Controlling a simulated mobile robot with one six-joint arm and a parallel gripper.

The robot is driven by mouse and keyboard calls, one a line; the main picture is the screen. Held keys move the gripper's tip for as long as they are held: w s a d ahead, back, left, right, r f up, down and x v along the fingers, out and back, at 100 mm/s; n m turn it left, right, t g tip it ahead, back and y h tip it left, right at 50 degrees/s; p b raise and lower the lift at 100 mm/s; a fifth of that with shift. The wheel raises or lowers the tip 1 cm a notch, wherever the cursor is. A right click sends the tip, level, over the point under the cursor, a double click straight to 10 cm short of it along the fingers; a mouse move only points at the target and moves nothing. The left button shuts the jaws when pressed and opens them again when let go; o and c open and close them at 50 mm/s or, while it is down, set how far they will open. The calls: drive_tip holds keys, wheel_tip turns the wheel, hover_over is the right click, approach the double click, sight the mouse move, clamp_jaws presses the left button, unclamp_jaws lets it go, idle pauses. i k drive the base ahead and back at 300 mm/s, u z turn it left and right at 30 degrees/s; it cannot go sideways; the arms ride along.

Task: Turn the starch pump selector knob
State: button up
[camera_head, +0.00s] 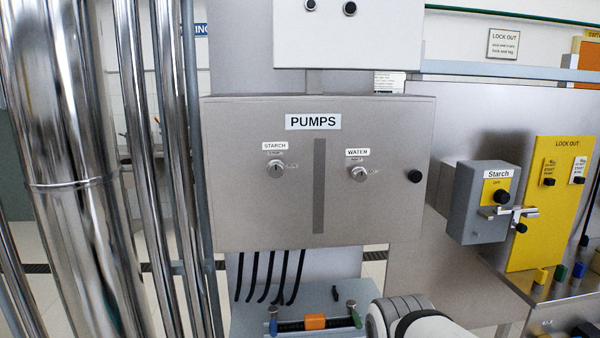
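The starch pump selector knob (276,169) is a small round metal knob on the left half of the grey PUMPS panel (229,215). A white STARCH label sits just above it. A similar water knob (359,174) sits to its right under a WATER label, past a dark vertical strip. The small markings around both knobs are too small to read. Part of my arm shows at the bottom edge, below the panel and apart from it. My gripper's fingers are not visible.
Shiny vertical pipes (75,150) stand left of the panel. A black button (415,176) is at its right edge. A grey Starch box (467,215) with a lever and a yellow lockout board (535,235) stand at right. Cables hang below. The space before the panel face looks clear.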

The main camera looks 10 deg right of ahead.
sight(276, 168)
drive_tip(key=z, duration=1.1)
drive_tip(key=i, duration=1)
drive_tip(key=u, duration=1.25)
